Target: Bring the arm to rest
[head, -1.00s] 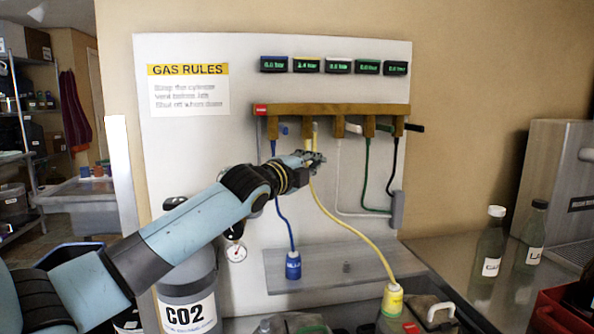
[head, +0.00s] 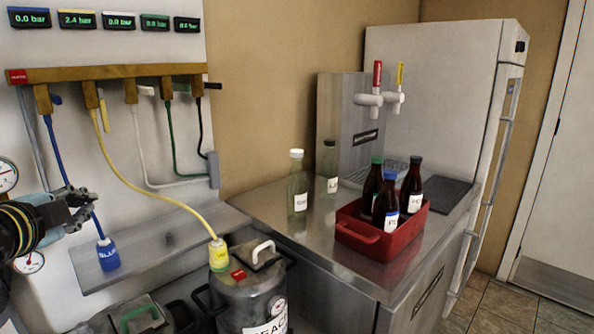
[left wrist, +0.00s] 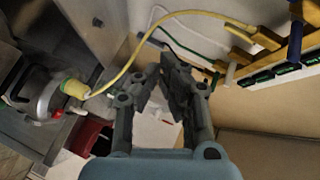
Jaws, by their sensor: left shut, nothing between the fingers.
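My left gripper (head: 78,210) is at the left edge of the head view, in front of the board and the blue hose (head: 57,150). Its fingers are shut and empty; they also show in the left wrist view (left wrist: 166,82). The wooden valve rail (head: 110,72) is above it. The yellow hose (head: 150,197) runs from the rail to a yellow coupling (head: 219,253) on the steel keg (head: 250,295). It also crosses the left wrist view (left wrist: 140,45). My right gripper is in neither view.
A blue coupling (head: 108,255) hangs by the shelf (head: 165,240). Several gauges (head: 77,19) sit above the rail; the second reads 2.4 bar. The steel counter (head: 270,215) holds clear bottles (head: 298,190) and a red crate (head: 375,243) of dark bottles. A fridge (head: 440,80) stands right.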

